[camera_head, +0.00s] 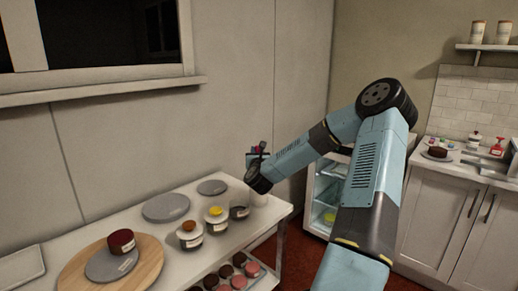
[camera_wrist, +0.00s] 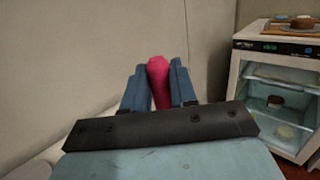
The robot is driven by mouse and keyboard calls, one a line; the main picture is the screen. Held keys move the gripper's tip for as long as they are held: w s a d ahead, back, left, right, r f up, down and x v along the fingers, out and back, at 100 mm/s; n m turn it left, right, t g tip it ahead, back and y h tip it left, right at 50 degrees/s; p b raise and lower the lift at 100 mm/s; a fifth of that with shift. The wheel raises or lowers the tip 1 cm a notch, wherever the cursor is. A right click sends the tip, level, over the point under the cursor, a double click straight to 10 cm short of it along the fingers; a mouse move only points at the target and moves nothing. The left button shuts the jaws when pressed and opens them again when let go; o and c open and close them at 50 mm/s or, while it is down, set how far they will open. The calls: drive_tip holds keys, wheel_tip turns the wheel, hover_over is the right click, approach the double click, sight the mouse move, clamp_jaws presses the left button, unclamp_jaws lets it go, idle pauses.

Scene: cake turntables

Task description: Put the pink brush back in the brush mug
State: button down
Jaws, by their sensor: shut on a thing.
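My gripper (camera_wrist: 158,88) is shut on a pink brush (camera_wrist: 160,72), whose rounded pink end shows between the two blue fingers in the wrist view. In the head view my gripper (camera_head: 257,155) is above the right end of the white table, near the wall; the brush is too small there to make out clearly. A plain white cup-like thing (camera_head: 259,199) stands below my gripper, partly hidden by the arm; I cannot tell for sure that it is the brush mug. No brush mug shows in the wrist view.
The white table holds grey turntables (camera_head: 166,208), a wooden board (camera_head: 145,264) with a dark red cake (camera_head: 121,242), and several jars (camera_head: 216,219) close to the white cup. Pink and dark cakes sit on a lower shelf. An open fridge (camera_head: 324,190) stands to the right.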

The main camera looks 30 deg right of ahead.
drive_tip(key=shift+f, duration=3.95)
drive_tip(key=c, duration=0.8)
unclamp_jaws()
